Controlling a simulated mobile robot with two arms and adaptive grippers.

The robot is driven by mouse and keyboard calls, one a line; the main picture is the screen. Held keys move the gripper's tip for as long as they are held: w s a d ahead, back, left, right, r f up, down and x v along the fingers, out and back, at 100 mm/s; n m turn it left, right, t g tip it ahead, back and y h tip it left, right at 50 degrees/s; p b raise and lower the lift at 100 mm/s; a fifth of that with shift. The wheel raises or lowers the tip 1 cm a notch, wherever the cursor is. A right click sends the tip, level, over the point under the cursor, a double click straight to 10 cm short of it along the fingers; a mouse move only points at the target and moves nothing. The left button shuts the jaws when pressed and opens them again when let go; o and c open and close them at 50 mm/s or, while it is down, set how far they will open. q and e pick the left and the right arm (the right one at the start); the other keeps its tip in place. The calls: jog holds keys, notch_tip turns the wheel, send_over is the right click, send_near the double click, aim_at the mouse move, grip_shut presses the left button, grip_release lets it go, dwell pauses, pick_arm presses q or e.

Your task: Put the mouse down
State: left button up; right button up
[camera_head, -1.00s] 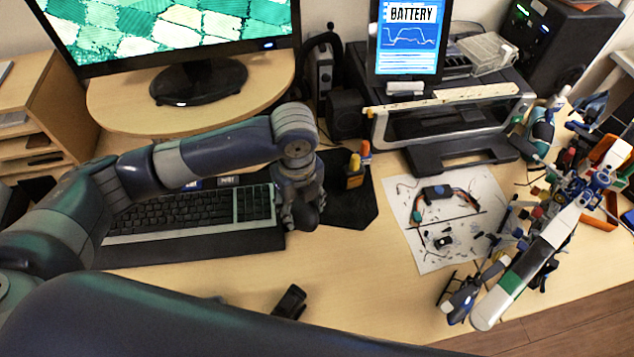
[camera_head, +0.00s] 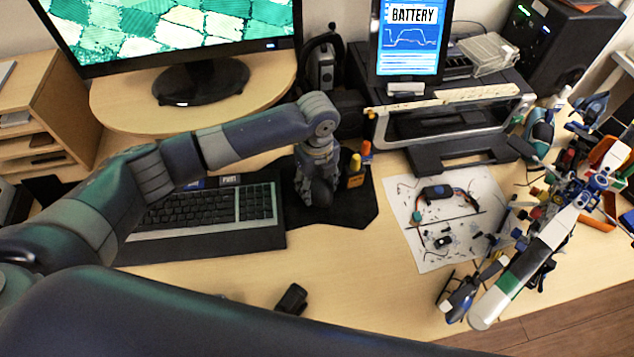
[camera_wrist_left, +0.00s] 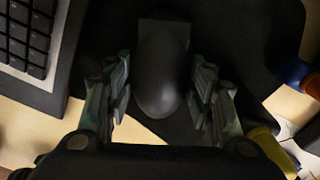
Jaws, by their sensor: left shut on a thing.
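The dark mouse (camera_wrist_left: 163,70) is between the fingers of my left gripper (camera_wrist_left: 160,100) in the left wrist view. In the head view my left gripper (camera_head: 318,190) points down over the black mouse pad (camera_head: 348,210), right of the keyboard. The gripper is shut on the mouse, and the arm hides part of it. The pad also shows behind the mouse in the left wrist view (camera_wrist_left: 240,50). I cannot tell whether the mouse touches the pad. My right gripper is not in view.
The keyboard (camera_head: 200,208) lies left of the pad. An orange-and-yellow item (camera_head: 356,175) stands at the pad's right back edge. A white sheet with small parts (camera_head: 430,255) and a helicopter model (camera_head: 530,260) are to the right. Bare desk lies in front of the pad.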

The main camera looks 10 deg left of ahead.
aim_at(317, 185)
pick_arm(q)
jog(key=shift+f, duration=0.1)
jog(key=o, duration=1.1)
notch_tip(317, 185, up, 12)
jog(key=shift+r, duration=0.15)
